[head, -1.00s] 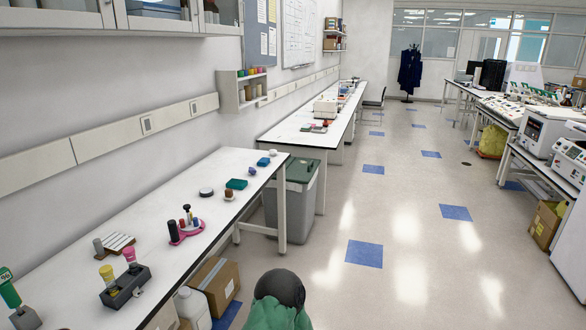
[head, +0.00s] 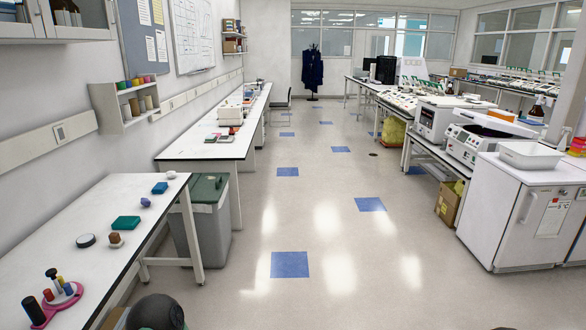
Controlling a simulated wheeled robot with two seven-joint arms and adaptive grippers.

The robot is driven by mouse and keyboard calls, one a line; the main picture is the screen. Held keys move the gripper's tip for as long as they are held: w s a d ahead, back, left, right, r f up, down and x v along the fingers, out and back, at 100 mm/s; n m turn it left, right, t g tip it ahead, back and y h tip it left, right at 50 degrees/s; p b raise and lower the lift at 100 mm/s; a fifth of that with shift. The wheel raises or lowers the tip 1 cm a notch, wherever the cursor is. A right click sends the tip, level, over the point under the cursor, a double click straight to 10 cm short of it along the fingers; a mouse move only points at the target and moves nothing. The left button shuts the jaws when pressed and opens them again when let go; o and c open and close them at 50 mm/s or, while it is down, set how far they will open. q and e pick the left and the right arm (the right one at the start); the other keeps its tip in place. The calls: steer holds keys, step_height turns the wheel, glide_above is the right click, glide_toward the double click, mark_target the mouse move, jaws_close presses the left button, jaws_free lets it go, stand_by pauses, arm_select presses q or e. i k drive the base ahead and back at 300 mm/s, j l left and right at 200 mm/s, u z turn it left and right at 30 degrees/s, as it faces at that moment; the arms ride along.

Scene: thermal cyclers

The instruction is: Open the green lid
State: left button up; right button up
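A grey bin (head: 218,225) with a dark green lid (head: 206,188) stands on the floor between the two left benches. Its lid looks shut. Small green upright parts (head: 420,84) also show on the row of devices on the far right bench, too small to tell whether they are lids or how they stand. Neither of my grippers is in view.
The near left bench (head: 110,205) holds a teal box (head: 126,223), a pink rack (head: 62,300) and small items. A white cabinet (head: 510,222) and a bench with a centrifuge (head: 478,145) stand right. The middle aisle floor (head: 330,225) is clear.

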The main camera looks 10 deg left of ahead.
mark_target(203, 188)
steer(key=i+u, duration=0.4)
steer(key=i, duration=1.6)
steer(key=i+u, duration=0.4)
steer(key=i+l+u, duration=0.35)
steer(key=i, duration=0.2)
steer(key=i+l+u, duration=0.8)
steer(key=i, duration=0.1)
